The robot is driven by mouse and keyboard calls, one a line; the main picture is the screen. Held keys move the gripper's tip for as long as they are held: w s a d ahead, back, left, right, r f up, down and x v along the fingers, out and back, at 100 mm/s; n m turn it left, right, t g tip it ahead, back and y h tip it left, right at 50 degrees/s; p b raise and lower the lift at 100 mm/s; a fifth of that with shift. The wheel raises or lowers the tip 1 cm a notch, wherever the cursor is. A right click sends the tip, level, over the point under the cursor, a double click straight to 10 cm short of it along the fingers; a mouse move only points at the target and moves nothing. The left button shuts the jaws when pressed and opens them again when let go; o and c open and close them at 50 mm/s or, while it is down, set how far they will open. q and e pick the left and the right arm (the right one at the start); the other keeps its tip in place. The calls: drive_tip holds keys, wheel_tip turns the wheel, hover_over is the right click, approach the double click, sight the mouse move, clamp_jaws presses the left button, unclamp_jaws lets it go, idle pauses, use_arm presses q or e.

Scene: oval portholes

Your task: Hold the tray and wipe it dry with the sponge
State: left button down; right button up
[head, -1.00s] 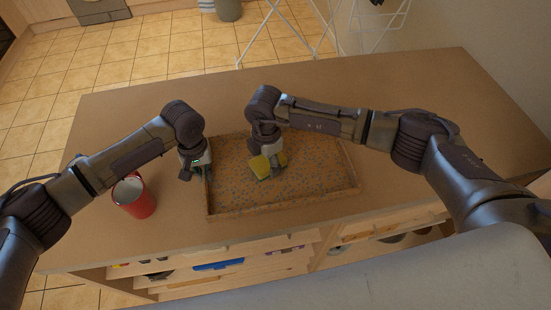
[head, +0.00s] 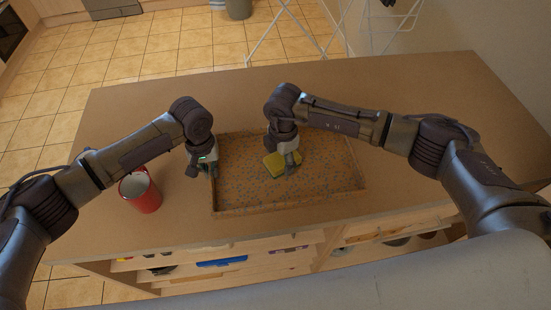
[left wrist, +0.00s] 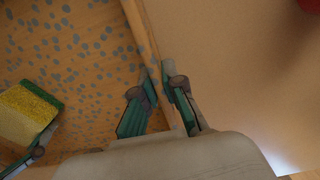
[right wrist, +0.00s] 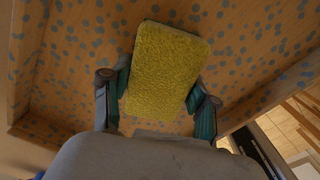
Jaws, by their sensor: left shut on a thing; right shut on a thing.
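The tray (head: 290,206) is a shallow brown rectangular one with low walls, flat on the table. Grey-blue spots cover much of its floor; I cannot tell whether they are drops or a pattern. My left gripper (head: 207,170) is shut on the tray's left wall. In the left wrist view its fingers (left wrist: 168,78) sit on either side of that wall. My right gripper (head: 288,157) is shut on the sponge (head: 274,163), yellow with a green side, low over the tray's middle. The right wrist view shows the sponge (right wrist: 168,70) between the fingers; contact underneath is hidden.
A red mug (head: 140,192) stands on the table (head: 420,95) left of the tray, close to my left arm. The table is clear behind and right of the tray. Open shelves (head: 225,262) holding things lie below the front edge. A white drying rack (head: 300,35) stands beyond the table.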

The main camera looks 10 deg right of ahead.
sight(266, 160)
drive_tip(key=shift+d, duration=2.35)
drive_tip(key=shift+a, duration=4.55)
drive_tip(key=shift+d+f, duration=0.1)
drive_tip(key=shift+d, duration=4.45)
drive_tip(key=shift+a, duration=2.4)
drive_tip(key=shift+a, duration=2.15)
drive_tip(key=shift+d, duration=4.6)
